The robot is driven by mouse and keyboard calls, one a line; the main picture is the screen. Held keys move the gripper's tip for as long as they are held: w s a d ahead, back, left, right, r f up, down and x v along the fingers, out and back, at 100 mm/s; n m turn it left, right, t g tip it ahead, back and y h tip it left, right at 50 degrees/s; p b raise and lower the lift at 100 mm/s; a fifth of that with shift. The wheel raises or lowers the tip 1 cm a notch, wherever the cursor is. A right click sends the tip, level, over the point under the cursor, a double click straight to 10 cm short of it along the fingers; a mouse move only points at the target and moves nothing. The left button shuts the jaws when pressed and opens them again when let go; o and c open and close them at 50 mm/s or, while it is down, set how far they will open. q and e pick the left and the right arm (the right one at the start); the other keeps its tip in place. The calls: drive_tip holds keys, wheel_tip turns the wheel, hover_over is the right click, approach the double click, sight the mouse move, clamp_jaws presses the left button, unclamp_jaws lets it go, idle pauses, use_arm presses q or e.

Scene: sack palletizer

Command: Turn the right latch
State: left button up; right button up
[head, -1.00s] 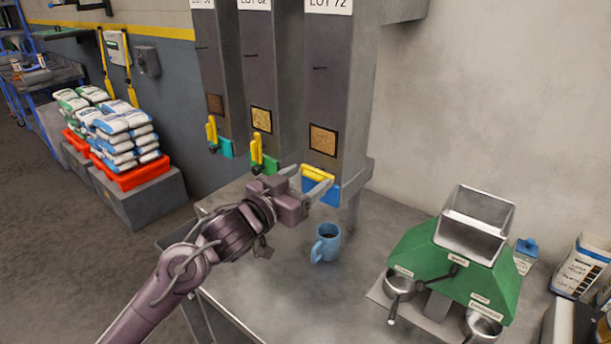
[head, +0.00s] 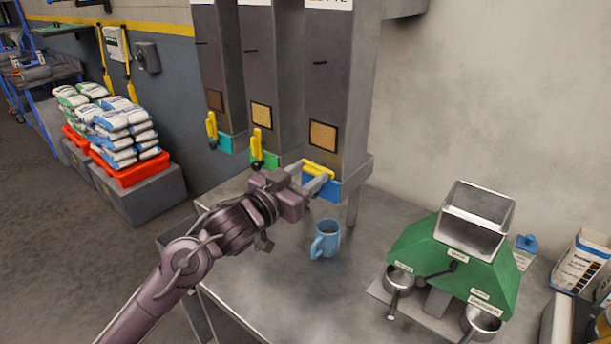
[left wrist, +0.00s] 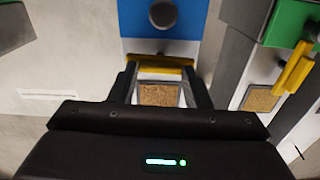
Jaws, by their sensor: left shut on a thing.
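The right latch (head: 319,169) is a yellow handle on the blue outlet (head: 324,189) of the rightmost grey chute. It lies sideways, while the two other yellow latches stand upright. My left gripper (head: 320,178) is shut on the right latch, with its fingers reaching in from the left. In the left wrist view, the yellow latch (left wrist: 160,61) crosses between the two dark fingertips (left wrist: 160,78), below the blue outlet (left wrist: 163,20). My right gripper is not in view.
A blue mug (head: 326,239) stands on the grey bench below the chute. A green machine (head: 440,265) with a metal hopper and cups stands to the right. Stacked sacks (head: 115,130) are at the left. The front middle of the bench is clear.

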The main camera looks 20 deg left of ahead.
use_arm(q)
drive_tip(key=m+b, duration=0.2)
drive_tip(key=m, duration=0.2)
drive_tip(key=shift+f+m, duration=0.1)
drive_tip(key=shift+m, duration=0.2)
drive_tip(key=m+b, duration=0.1)
drive_tip(key=m, duration=0.2)
drive_tip(key=shift+d+f+m+b, duration=0.1)
drive_tip(key=shift+m+b, duration=0.3)
drive_tip(key=shift+s+f+m+b, duration=0.1)
drive_tip(key=shift+m+b, duration=2.9)
drive_tip(key=shift+m, duration=1.5)
